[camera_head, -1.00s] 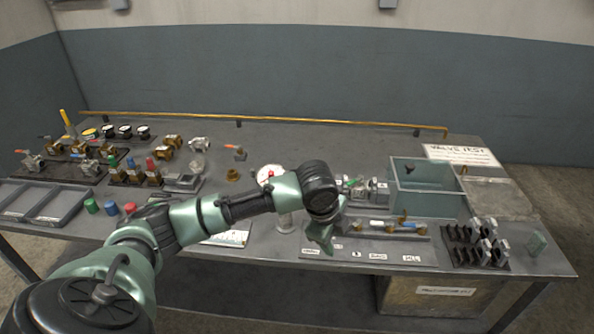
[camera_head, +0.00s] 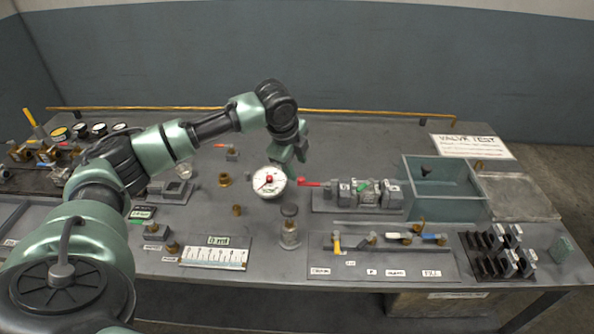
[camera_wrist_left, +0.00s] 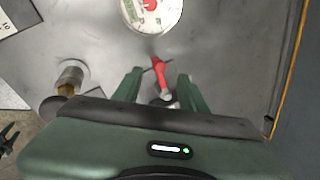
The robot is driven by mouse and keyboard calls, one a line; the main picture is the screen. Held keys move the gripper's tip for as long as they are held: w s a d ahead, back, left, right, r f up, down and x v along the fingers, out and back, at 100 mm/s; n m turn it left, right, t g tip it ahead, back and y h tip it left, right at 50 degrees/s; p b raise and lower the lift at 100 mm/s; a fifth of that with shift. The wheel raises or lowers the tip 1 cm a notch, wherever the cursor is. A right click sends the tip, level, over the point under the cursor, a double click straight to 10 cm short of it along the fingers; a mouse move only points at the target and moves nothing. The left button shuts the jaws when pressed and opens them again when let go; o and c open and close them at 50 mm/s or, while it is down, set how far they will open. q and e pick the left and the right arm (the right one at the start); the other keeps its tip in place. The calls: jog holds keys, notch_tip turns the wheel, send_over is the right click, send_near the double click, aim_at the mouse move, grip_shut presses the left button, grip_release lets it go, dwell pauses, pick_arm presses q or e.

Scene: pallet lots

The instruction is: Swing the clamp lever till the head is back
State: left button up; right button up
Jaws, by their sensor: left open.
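The clamp lever (camera_head: 312,184) is a red handle at the left end of the clamp fixture (camera_head: 370,194), pointing left. The fixture is grey blocks on a plate, with white labels and a green mark. My left gripper (camera_head: 288,156) is open, just above and left of the lever's tip. In the left wrist view the red lever (camera_wrist_left: 160,72) shows between the two green fingers (camera_wrist_left: 157,80), with a gap on each side. Whether either finger touches it I cannot tell. The lever's base is partly hidden by the gripper body. My right gripper is not in view.
A round white gauge (camera_head: 268,182) stands just left of the lever. A glass jar (camera_head: 289,233) stands in front. A teal open bin (camera_head: 443,205) is right of the fixture. Small valves with coloured handles (camera_head: 390,237) lie on a labelled board in front.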

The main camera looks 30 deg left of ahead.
aim_at(301, 178)
pick_arm(q)
jog(key=x, duration=0.5)
jog(key=shift+d+p, duration=0.15)
jog(key=shift+p, duration=0.15)
jog(key=shift+w+f, duration=0.1)
jog(key=shift+f, duration=0.4)
grip_shut()
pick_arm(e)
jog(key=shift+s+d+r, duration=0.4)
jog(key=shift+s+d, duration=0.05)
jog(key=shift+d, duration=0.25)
pick_arm(q)
jog(key=shift+w, duration=0.1)
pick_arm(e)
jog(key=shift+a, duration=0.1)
